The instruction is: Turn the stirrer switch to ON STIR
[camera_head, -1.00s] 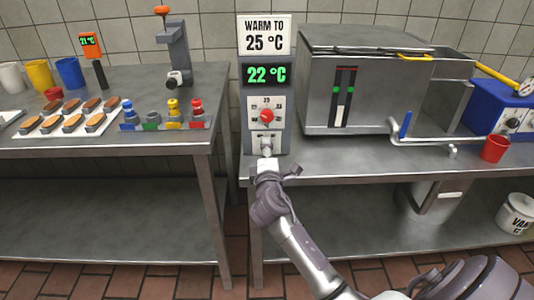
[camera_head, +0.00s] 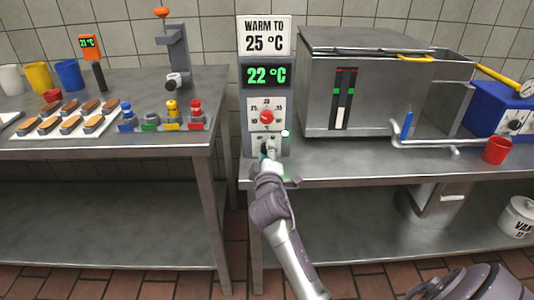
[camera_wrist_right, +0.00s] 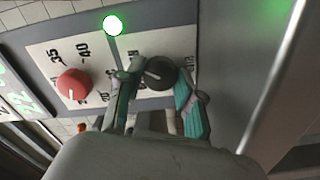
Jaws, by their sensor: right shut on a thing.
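The control panel (camera_head: 252,112) stands on the right bench, with a red dial (camera_head: 267,117) and the stirrer switch below it. In the right wrist view the stirrer switch is a dark round knob (camera_wrist_right: 160,73) on a white plate, beside the red dial (camera_wrist_right: 74,84). My right gripper (camera_head: 268,158) is at the panel's lower part. Its fingers (camera_wrist_right: 155,95) are on either side of the dark knob and shut on it. A lamp (camera_wrist_right: 113,25) on the panel glows white with a green rim. The switch's lettering is mostly hidden. My left gripper is not in view.
The display (camera_head: 267,75) reads 22 °C under a sign (camera_head: 265,36) reading "WARM TO 25 °C". A steel tank (camera_head: 385,95) with a pipe and blue-handled valve (camera_head: 406,125) stands right of the panel. A red cup (camera_head: 496,150) stands at the far right.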

